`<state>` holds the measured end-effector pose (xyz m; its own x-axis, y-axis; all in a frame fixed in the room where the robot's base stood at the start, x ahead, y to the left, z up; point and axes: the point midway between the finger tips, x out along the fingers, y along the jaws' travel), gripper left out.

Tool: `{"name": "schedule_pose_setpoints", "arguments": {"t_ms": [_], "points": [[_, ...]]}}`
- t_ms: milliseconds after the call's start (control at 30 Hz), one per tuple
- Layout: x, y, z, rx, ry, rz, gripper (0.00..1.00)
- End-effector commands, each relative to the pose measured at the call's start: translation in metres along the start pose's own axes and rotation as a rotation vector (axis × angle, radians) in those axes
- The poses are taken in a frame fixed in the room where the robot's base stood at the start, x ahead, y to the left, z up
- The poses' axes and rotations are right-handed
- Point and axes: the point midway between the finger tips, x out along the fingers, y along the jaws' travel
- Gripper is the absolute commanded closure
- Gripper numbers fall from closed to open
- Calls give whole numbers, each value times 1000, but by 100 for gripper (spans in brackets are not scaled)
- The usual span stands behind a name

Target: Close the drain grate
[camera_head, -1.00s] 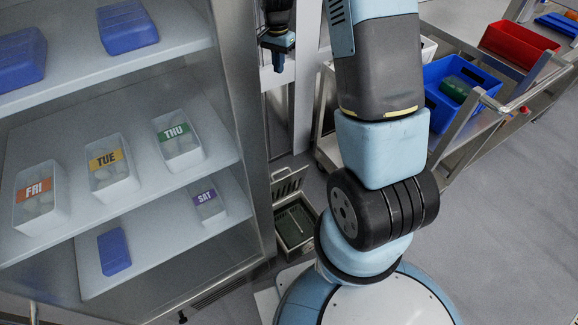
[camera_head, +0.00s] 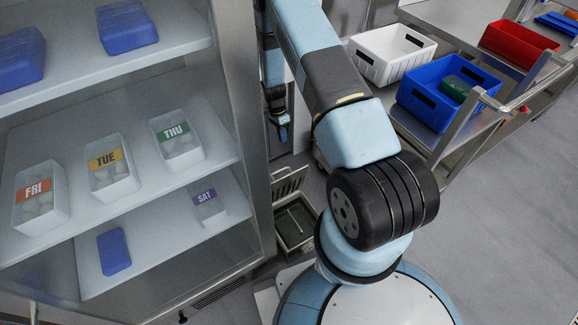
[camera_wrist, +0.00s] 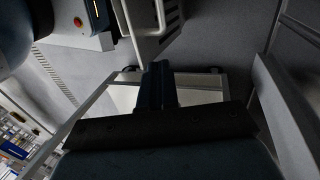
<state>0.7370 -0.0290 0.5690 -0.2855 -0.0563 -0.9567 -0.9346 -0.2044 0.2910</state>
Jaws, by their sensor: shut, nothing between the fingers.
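The drain grate (camera_head: 289,181) is a slotted metal panel in the head view. It stands raised at the back edge of the open drain (camera_head: 294,229) in the floor, between the cabinet and my base. My gripper (camera_head: 283,132) is in front of the grey wall, above and slightly left of the raised grate in the picture, and apart from it. In the wrist view my gripper (camera_wrist: 158,72) has its dark fingers together with nothing between them. I cannot clearly identify the grate in the wrist view.
The glass-fronted cabinet (camera_head: 255,130) with labelled tubs stands close on the left. A metal cart (camera_head: 440,145) on the right carries a white crate (camera_head: 392,70) and a blue crate (camera_head: 415,100). Grey floor is open at the lower right.

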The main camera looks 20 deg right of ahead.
Motion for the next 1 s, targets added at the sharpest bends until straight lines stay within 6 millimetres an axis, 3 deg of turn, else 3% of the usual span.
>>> {"name": "schedule_pose_setpoints", "arguments": {"t_ms": [367,800,1000], "points": [[40,1,0,20,-1,13,100],[116,1,0,18,-1,12,100],[127,24,1,18,0,11,100]]}}
